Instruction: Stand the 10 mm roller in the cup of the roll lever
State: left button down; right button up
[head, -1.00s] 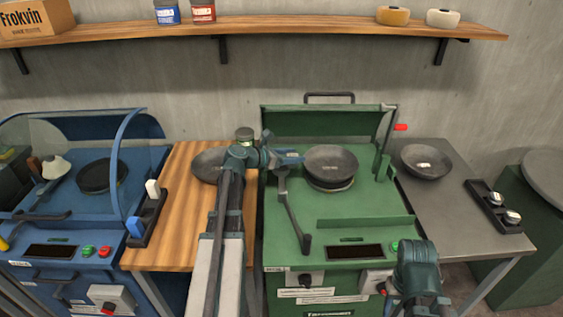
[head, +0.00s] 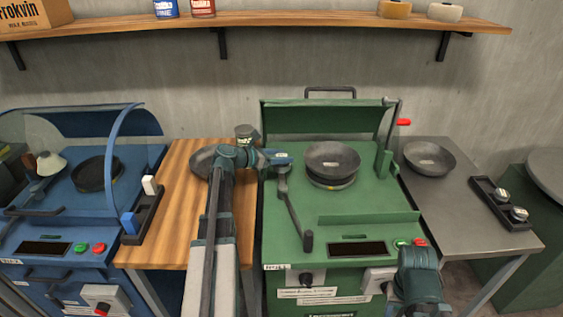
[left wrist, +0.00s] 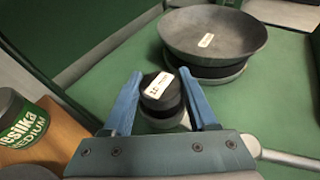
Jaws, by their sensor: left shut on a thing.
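My left gripper (head: 282,158) is at the left of the green machine, over the upper end of the roll lever (head: 294,212). In the left wrist view the left gripper (left wrist: 160,84) is shut on a short dark roller (left wrist: 159,98) with a white label, too small to read surely. The roller looks upright. A pale round rim, perhaps the lever's cup, shows just below it; I cannot tell whether the roller is seated. My right gripper is not clearly in view; only part of my right arm shows at the lower right.
A dark bowl (head: 332,155) sits on the green machine (head: 370,208), just right of my gripper. Another bowl (head: 429,156) and a black rack with metal knobs (head: 499,204) stand on the grey table. A green-labelled tin (left wrist: 22,122) is at left in the wrist view.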

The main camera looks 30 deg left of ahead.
pick_arm(q)
jog(key=shift+r, duration=0.1)
jog(key=shift+f, duration=0.2)
jog(key=shift+c, duration=0.9)
grip_release()
jog(key=shift+r, duration=0.15)
jog(key=shift+s+r, duration=0.15)
jog(key=shift+r, duration=0.05)
jog(key=p+v, duration=0.4)
jog(key=v, duration=0.7)
jog(key=shift+s, duration=0.35)
jog(key=shift+a, duration=0.1)
